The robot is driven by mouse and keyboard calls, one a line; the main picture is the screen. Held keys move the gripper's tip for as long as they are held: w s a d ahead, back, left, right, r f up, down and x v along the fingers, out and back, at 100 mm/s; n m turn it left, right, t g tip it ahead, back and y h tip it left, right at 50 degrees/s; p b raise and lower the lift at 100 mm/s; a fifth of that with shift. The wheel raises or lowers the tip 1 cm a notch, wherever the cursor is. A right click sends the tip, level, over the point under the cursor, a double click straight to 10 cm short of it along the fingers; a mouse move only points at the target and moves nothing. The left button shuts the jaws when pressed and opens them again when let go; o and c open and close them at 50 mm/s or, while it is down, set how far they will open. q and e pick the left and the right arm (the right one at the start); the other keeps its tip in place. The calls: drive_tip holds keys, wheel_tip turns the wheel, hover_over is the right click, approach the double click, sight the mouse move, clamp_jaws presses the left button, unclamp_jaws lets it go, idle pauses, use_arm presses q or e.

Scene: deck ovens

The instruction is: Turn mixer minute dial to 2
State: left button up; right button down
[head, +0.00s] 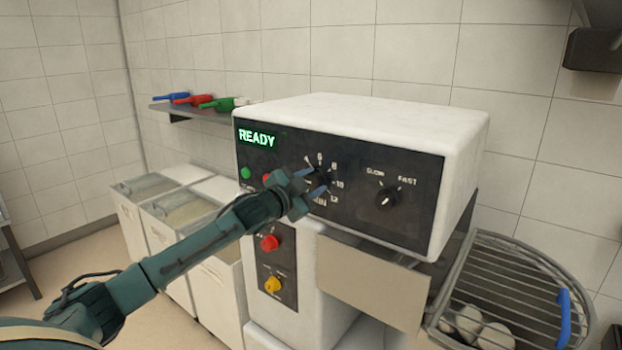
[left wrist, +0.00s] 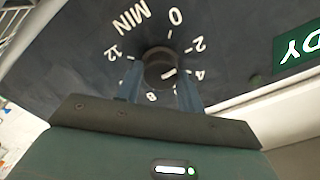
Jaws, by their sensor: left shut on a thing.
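The mixer's black control panel (head: 350,190) carries the minute dial (head: 320,178), a dark round knob ringed by white numbers and the word MIN. My left gripper (head: 311,183) reaches in from the left and is shut on the dial, one finger on either side. In the left wrist view the dial (left wrist: 161,66) sits between the fingers, with numbers 0, 2, 4, 8 and 12 readable around it. A pale pointer mark on the knob faces roughly the 4 side; its exact setting is hard to tell. The green display (head: 256,136) reads READY.
A SLOW/FAST knob (head: 386,198) is right of the dial. A red button (head: 269,243) and a yellow knob (head: 272,284) are below. A wire guard (head: 520,262) covers the bowl at right. Lidded bins (head: 180,205) stand behind my left arm, under a shelf with coloured scoops (head: 215,104).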

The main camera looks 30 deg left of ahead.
drive_tip(key=shift+d, duration=0.1)
idle(0.4)
use_arm(q)
drive_tip(key=o, duration=1)
drive_tip(key=shift+s, duration=0.25)
drive_tip(key=s+b, duration=0.1)
drive_tip(key=s, duration=0.3)
drive_tip(key=s+b, duration=0.1)
drive_tip(key=s, duration=0.3)
drive_tip(key=s+a+b, duration=0.1)
drive_tip(key=s, duration=0.3)
drive_tip(key=shift+s+b, duration=0.3)
drive_tip(key=shift+b, duration=0.1)
use_arm(e)
drive_tip(key=shift+w+a+f+y, duration=0.15)
drive_tip(key=shift+a+f+y, duration=0.25)
drive_tip(key=shift+a+f, duration=0.15)
